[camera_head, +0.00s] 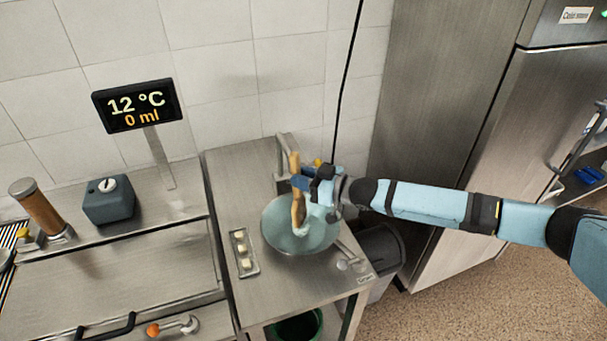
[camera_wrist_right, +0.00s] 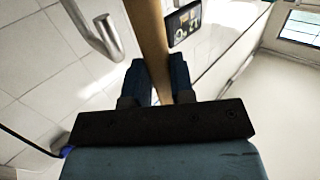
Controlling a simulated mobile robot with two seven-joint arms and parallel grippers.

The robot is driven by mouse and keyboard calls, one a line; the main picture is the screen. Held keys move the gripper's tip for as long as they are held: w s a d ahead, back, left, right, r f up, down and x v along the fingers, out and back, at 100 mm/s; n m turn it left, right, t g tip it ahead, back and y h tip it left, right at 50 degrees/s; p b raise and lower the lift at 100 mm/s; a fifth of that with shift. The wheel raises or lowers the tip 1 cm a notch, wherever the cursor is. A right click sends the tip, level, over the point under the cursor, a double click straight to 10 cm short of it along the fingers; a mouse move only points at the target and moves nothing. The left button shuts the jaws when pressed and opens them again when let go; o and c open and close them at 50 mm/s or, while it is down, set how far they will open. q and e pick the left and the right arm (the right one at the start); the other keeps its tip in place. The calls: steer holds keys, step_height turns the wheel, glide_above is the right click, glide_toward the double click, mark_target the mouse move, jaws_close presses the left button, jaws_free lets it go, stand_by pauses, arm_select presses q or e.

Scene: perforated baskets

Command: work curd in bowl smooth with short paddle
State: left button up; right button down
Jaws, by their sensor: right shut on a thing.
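A pale blue-green bowl (camera_head: 275,242) stands on the steel worktop. A pale mass, which looks like curd (camera_head: 302,232), lies in it around the paddle's lower end; its texture is too small to tell. My right gripper (camera_head: 303,183) is above the bowl's far side, shut on the wooden short paddle (camera_head: 298,212). The paddle is nearly upright, with its top above the fingers and its lower end in the bowl. In the right wrist view the paddle's handle (camera_wrist_right: 148,40) passes between the two fingers (camera_wrist_right: 160,80). My left gripper is not in view.
A small tray (camera_head: 245,262) with pale cubes lies left of the bowl. A tap (camera_head: 283,150) rises behind it. A grey bin (camera_head: 378,250) is right of the worktop.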

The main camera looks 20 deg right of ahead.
steer(key=shift+s+a, duration=0.25)
steer(key=shift+s, duration=0.1)
steer(key=shift+w+d, duration=0.65)
steer(key=shift+w, duration=0.1)
steer(key=shift+s+a, duration=0.1)
steer(key=shift+s+a+f, duration=0.15)
steer(key=shift+s+a, duration=0.45)
steer(key=shift+s, duration=0.05)
steer(key=shift+w+r+p, duration=0.1)
steer(key=shift+r+p, duration=0.2)
steer(key=shift+p, duration=0.25)
